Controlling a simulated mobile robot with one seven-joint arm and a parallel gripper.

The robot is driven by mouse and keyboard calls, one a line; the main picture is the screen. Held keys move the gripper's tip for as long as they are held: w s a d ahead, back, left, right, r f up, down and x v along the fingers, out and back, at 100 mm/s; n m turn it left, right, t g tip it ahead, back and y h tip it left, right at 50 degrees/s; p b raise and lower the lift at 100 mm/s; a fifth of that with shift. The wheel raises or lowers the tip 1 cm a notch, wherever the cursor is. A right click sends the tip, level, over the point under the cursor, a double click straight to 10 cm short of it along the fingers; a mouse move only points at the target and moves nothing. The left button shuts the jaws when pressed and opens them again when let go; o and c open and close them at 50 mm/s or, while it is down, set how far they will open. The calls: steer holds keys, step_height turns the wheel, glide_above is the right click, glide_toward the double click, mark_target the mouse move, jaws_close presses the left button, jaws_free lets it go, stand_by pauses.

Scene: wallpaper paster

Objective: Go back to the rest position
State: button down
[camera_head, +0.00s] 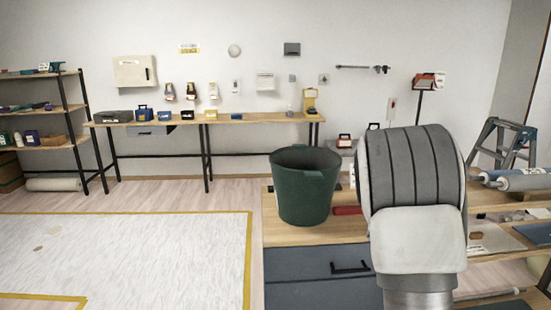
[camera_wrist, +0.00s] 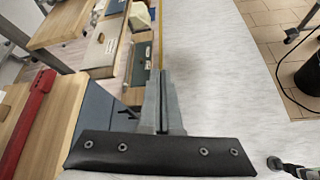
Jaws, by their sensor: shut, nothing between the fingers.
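My gripper (camera_wrist: 163,90) shows in the wrist view, its two grey fingers together with nothing between them. It points out over a pale streaked surface, beside a wooden-topped cabinet. In the head view a large grey and white link of my arm fills the right of the middle, and my gripper itself is hidden or out of that view.
A green bucket (camera_head: 304,186) stands on a wooden-topped cabinet (camera_head: 316,260) left of my arm. A red tool (camera_wrist: 28,110) lies on wood at the wrist view's left. A workbench (camera_head: 233,119) lines the wall. A stepladder (camera_head: 503,142) stands right. The left floor is open.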

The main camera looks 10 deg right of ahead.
steer(key=s+a+r+m+t+y, duration=0.25)
steer(key=s+a+m+y, duration=0.35)
steer(key=a, duration=0.6)
steer(key=s+a+r+m+t+y, duration=0.15)
steer(key=s+a+r+m, duration=0.25)
steer(key=s+a, duration=0.55)
steer(key=s+a+r+m+t+y, duration=0.1)
steer(key=s+a+r+m+y, duration=0.35)
steer(key=a, duration=0.95)
step_height(320, 180, up, 14)
steer(key=p, duration=1.5)
steer(key=shift+s+d+f, duration=0.15)
steer(key=shift+s+d, duration=0.2)
steer(key=shift+d, duration=0.05)
